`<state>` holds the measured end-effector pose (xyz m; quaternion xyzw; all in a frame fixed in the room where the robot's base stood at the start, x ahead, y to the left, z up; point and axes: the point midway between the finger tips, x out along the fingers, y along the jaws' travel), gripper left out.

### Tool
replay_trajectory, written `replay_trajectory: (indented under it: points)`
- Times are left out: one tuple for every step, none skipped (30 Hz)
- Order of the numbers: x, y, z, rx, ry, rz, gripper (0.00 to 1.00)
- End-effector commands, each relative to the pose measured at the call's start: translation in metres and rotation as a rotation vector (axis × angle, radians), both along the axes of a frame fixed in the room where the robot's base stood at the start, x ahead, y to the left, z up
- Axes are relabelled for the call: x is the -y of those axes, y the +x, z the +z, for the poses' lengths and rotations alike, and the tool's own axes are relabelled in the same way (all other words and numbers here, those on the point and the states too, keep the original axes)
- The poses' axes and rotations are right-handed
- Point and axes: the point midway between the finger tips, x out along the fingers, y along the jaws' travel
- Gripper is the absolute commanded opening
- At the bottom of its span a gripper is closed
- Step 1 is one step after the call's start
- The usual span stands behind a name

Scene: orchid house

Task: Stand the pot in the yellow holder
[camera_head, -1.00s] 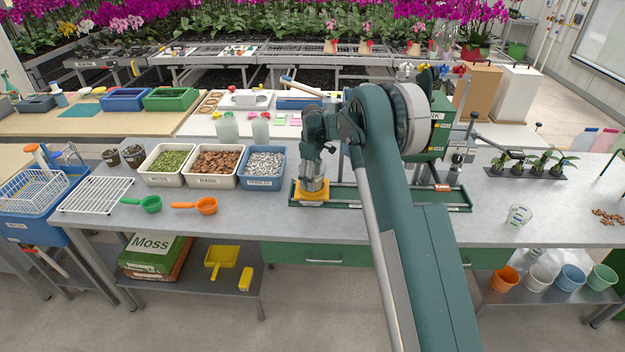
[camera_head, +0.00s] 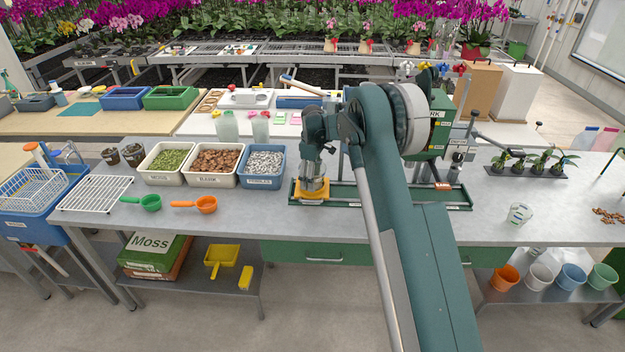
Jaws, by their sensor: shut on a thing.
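The yellow holder (camera_head: 298,196) sits at the left end of the long green tray on the bench. My gripper (camera_head: 314,178) points down right over it. It is shut on a pale, see-through pot (camera_head: 314,184), and its fingers hide most of it. The pot looks upright, with its lower end at the holder's opening. I cannot tell whether it rests on the holder's floor.
The green tray (camera_head: 345,197) runs right beneath my arm. The blue pebble bin (camera_head: 262,185) stands close on its left, with bark and moss bins beyond. A clear cup (camera_head: 519,213) and potted seedlings (camera_head: 527,165) stand at right. The bench front is clear around the tray.

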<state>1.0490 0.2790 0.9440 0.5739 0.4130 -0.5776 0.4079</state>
Motion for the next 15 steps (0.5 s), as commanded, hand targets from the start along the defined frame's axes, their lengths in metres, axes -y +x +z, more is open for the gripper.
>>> replay_trajectory:
  points:
    - [0.0000,0.0000,-0.0008,0.000,0.000,0.000,0.55]
    - [0.0000,0.0000,-0.0007,0.000,0.000,0.000,0.55]
    - [0.0000,0.0000,-0.0005,0.000,0.000,0.000,0.55]
    - [0.0000,0.0000,-0.0005,0.000,0.000,0.000,0.55]
    - [0.0000,0.0000,-0.0005,0.000,0.000,0.000,0.55]
    - [0.0000,0.0000,-0.0004,0.000,0.000,0.000,0.55]
    - [0.0000,0.0000,-0.0004,0.000,0.000,0.000,0.55]
    - [0.0000,0.0000,-0.0004,0.000,0.000,0.000,0.66]
    - [0.0000,0.0000,-0.0004,0.000,0.000,0.000,0.71]
    - [0.0000,0.0000,-0.0004,0.000,0.000,0.000,0.75]
    - [0.0000,0.0000,-0.0004,0.000,0.000,0.000,0.79]
    - [0.0000,0.0000,-0.0004,0.000,0.000,0.000,0.83]
    - [0.0000,0.0000,-0.0004,0.000,0.000,0.000,0.83]
    - [0.0000,0.0000,-0.0004,0.000,0.000,0.000,0.83]
    - [0.0000,0.0000,-0.0004,0.000,0.000,0.000,0.83]
